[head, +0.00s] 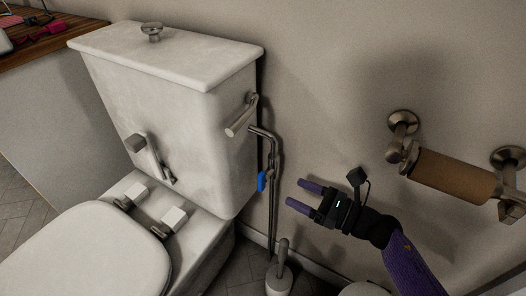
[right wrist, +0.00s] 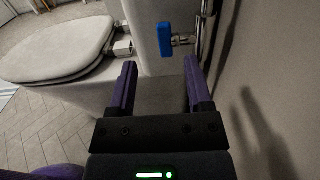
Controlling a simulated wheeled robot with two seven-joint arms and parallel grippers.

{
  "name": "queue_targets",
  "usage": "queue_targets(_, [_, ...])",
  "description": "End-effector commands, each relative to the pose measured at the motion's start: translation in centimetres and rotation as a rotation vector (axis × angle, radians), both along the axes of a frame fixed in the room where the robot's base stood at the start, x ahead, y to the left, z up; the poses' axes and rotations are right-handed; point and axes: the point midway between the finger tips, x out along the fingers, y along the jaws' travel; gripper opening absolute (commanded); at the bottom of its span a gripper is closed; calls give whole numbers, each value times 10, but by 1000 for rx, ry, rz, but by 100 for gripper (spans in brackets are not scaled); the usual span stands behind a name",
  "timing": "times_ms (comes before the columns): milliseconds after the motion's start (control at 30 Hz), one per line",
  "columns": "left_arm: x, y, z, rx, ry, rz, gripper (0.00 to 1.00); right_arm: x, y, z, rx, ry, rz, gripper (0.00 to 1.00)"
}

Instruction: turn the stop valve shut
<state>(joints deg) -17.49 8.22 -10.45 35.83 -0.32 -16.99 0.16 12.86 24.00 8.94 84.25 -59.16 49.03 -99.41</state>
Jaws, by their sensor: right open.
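The stop valve has a blue handle (head: 262,182) and sits on the thin metal supply pipe (head: 273,200) beside the toilet tank. In the right wrist view the blue handle (right wrist: 166,39) stands upright just beyond the fingertips, with its metal valve stem (right wrist: 183,39) to its right. My right gripper (head: 300,196) is open and empty, to the right of the valve and apart from it. In the right wrist view its purple fingers (right wrist: 160,66) point toward the handle, one on each side of it in the picture. My left gripper is not in view.
The toilet tank (head: 165,85) and bowl seat (head: 90,255) stand left of the valve. A toilet brush (head: 281,262) stands on the floor below. A paper-roll holder with a brown roll (head: 452,178) is on the wall at right. The wall is close behind my gripper.

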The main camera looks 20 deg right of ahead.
Motion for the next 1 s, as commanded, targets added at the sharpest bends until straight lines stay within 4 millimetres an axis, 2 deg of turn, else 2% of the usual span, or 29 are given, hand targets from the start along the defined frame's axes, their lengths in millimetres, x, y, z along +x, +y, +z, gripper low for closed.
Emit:
queue_targets(167, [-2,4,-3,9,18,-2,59,11,8,-5,2,4,0,65])
queue_targets(400, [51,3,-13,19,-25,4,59,55,43,-6,2,4,-1,65])
queue_targets(500, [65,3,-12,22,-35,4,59,67,52,-5,3,4,-1,65])
queue_targets(667, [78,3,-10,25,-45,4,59,77,60,-4,3,5,-3,65])
queue_targets(933, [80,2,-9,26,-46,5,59,78,61,-2,2,4,-2,65])
queue_targets(1000, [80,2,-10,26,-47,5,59,78,61,-3,2,4,-2,50])
